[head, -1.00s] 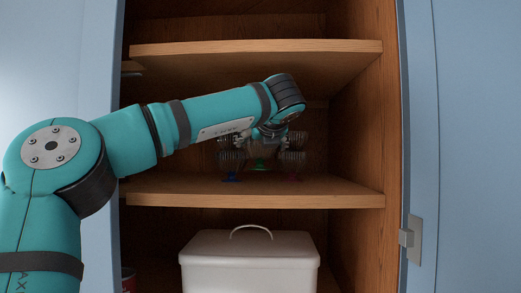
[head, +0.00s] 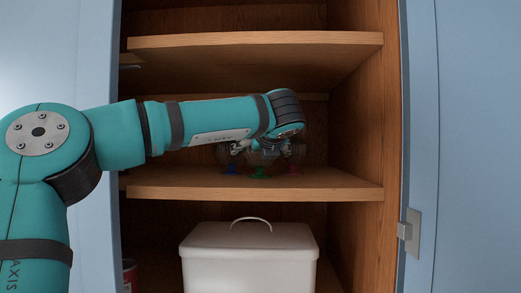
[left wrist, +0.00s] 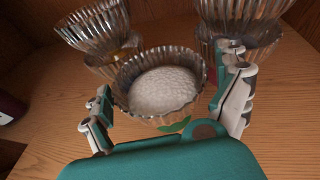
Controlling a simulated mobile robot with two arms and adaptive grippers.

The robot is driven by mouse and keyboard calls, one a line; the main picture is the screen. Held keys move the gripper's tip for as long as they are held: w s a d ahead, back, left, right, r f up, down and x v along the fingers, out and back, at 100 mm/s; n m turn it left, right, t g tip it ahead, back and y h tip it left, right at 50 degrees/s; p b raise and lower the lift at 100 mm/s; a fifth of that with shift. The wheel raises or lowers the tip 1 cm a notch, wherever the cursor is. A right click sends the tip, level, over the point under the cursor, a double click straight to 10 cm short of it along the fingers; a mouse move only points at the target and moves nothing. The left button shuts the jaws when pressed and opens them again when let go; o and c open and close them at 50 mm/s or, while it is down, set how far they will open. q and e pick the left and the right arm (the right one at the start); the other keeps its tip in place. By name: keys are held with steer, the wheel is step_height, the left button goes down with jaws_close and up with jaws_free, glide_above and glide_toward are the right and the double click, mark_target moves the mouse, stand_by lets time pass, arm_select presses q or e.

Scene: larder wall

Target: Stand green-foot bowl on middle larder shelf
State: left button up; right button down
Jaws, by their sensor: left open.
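The green-foot bowl is ribbed clear glass with white grainy contents. In the left wrist view its bowl (left wrist: 163,88) sits between my fingers, with a bit of green foot below. In the head view its green foot (head: 258,172) is down on the middle larder shelf (head: 260,190), and the glass is mostly hidden by my gripper. My left gripper (head: 262,150) is open around the bowl; in the left wrist view its fingers (left wrist: 168,92) stand either side, seemingly apart from the glass. My right gripper is not in view.
Similar glassware stands close behind on both sides, one with a blue foot (head: 231,169) and one with a red foot (head: 295,169). An upper shelf (head: 255,42) lies above my arm. A lidded white bin (head: 250,262) and a red can (head: 129,275) are below.

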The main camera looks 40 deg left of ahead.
arm_select(q)
steer(key=shift+r, duration=0.1)
steer(key=shift+d, duration=0.1)
steer(key=b+v, duration=0.1)
steer(key=v, duration=0.1)
steer(key=b+v, duration=0.1)
steer(key=v, duration=0.1)
steer(key=shift+s+d+b, duration=0.25)
steer(key=shift+s+b, duration=0.05)
steer(key=shift+b, duration=0.1)
steer(key=b+v, duration=0.1)
steer(key=v, duration=0.6)
steer(key=shift+r, duration=0.2)
